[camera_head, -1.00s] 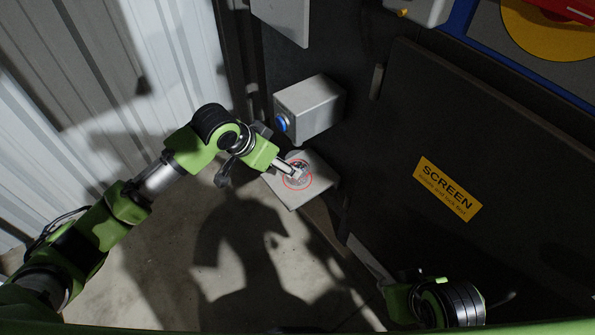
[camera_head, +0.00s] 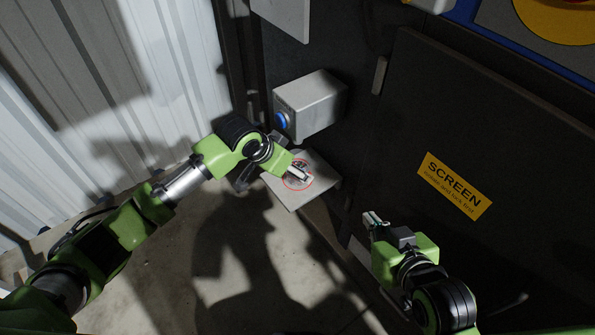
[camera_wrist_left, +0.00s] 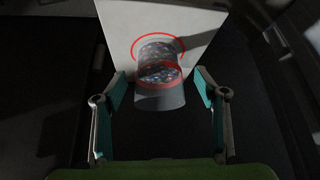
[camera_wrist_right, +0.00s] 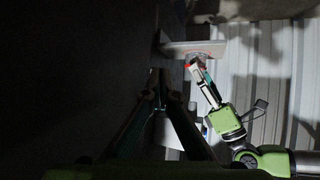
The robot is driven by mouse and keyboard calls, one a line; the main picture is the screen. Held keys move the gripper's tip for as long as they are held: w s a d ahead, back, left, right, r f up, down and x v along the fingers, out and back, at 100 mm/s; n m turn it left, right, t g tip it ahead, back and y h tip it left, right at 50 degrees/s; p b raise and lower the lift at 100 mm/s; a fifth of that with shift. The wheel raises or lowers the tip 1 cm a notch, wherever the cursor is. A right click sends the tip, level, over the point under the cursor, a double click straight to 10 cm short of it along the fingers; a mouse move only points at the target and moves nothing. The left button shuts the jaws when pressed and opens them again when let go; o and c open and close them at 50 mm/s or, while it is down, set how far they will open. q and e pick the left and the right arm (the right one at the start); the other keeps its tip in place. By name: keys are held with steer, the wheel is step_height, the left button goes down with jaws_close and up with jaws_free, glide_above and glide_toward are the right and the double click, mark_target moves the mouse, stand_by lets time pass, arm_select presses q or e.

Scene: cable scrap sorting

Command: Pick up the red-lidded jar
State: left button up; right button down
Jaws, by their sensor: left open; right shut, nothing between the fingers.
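The jar (camera_wrist_left: 160,72) shows in the left wrist view as a clear container with dark, speckled contents and a red band. It stands on a pale shelf plate (camera_wrist_left: 120,35) at a red ring mark. My left gripper (camera_wrist_left: 163,88) is open, with one finger on each side of the jar; contact cannot be told. In the head view my left gripper (camera_head: 299,173) is over the plate (camera_head: 291,203) and hides most of the jar. My right gripper (camera_head: 373,220) is shut and empty, lower right of the plate, near the dark panel.
A grey box (camera_head: 310,105) with a blue knob (camera_head: 280,121) is mounted just above the plate. A dark panel with a yellow SCREEN label (camera_head: 454,187) fills the right side. A corrugated wall (camera_head: 120,90) stands at the left. Concrete floor (camera_head: 235,270) lies below.

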arm_select(q)
steer(key=b+x, duration=0.1)
steer(key=x, duration=0.2)
steer(key=shift+d+f+b, duration=0.2)
steer(key=shift+f+b, duration=0.1)
steer(key=shift+w, duration=0.1)
arm_select(e)
steer(key=w+a+r+t+y, duration=0.1)
steer(key=w+r+t, duration=0.3)
steer(key=r, duration=0.5)
steer(key=shift+w+a+t+y, duration=0.3)
steer(key=shift+a+t, duration=0.2)
steer(key=shift+a, duration=0.2)
arm_select(q)
steer(key=c, duration=1.4)
